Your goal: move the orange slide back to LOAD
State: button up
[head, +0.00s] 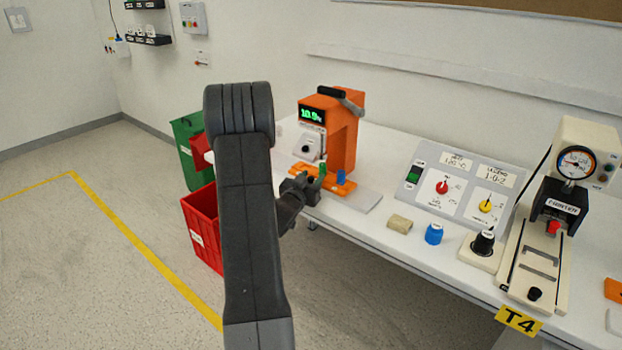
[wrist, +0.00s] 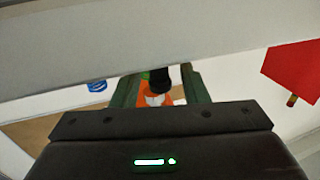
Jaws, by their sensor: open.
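The orange slide (head: 318,183) shows as a flat orange part low at the front of the orange machine (head: 342,135) in the head view. My gripper (head: 306,182) is at its near left side, partly covering it. A bright green upright piece (head: 322,170) shows beside the gripper. In the wrist view my gripper (wrist: 160,92) is open, its dark green fingers apart. Between them show a black cylinder (wrist: 161,76) and an orange part (wrist: 155,97) with a white patch. I cannot tell whether the fingers touch anything. The LOAD mark is not readable.
A blue cylinder (head: 341,177) stands right of the slide.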

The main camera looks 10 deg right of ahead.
jog(key=shift+c, duration=0.2)
grip_shut()
jog(key=w+a, duration=0.3)
jog(key=w, duration=0.1)
jog(key=w+a, duration=0.3)
jog(key=w, duration=0.1)
jog(key=w+a, duration=0.3)
jog(key=w, duration=0.1)
jog(key=shift+w+a+p, duration=0.15)
jog(key=shift+a+p, duration=0.1)
jog(key=shift+p, duration=0.1)
jog(key=shift+w+a+r, duration=0.1)
jog(key=shift+w+a, duration=0.05)
jog(key=shift+o, duration=0.2)
grip_release()
jog(key=shift+w+a, duration=0.15)
jog(key=v, duration=1.4)
jog(key=shift+b, duration=0.3)
